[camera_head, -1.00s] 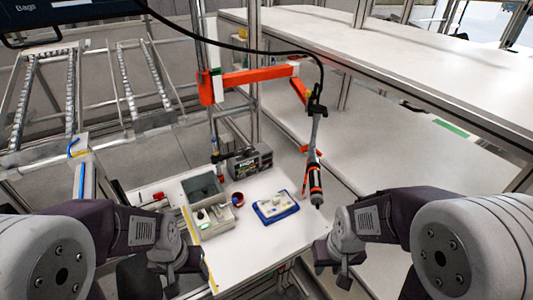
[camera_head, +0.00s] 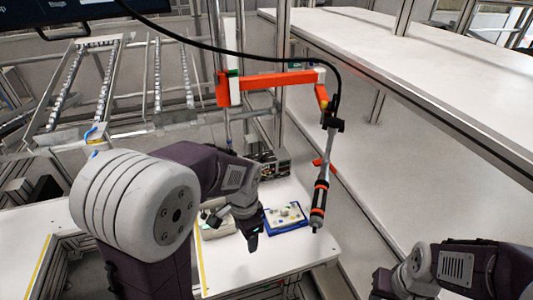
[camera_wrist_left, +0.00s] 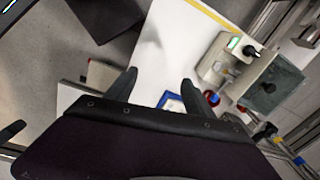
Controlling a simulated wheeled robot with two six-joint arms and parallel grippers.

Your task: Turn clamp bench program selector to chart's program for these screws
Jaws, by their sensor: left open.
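The clamp bench unit (camera_head: 217,226) is a pale grey box on the white table, partly hidden behind my left gripper in the head view. In the left wrist view the unit (camera_wrist_left: 212,66) shows a small green-lit display and a black knob (camera_wrist_left: 250,51); its setting is too small to read. My left gripper (camera_head: 251,236) is open and empty above the table, between the unit and the blue tray. Its fingers (camera_wrist_left: 160,88) show apart in the wrist view. My right gripper (camera_head: 384,284) is low at the right, its fingers unclear. No readable program chart shows.
A blue tray (camera_head: 270,229) with pale parts lies right of my left gripper. A screwdriver (camera_head: 319,200) hangs from an orange arm (camera_head: 275,82). A grey bin (camera_wrist_left: 272,86) stands beside the unit. A dark monitor (camera_head: 75,14) is at the top left.

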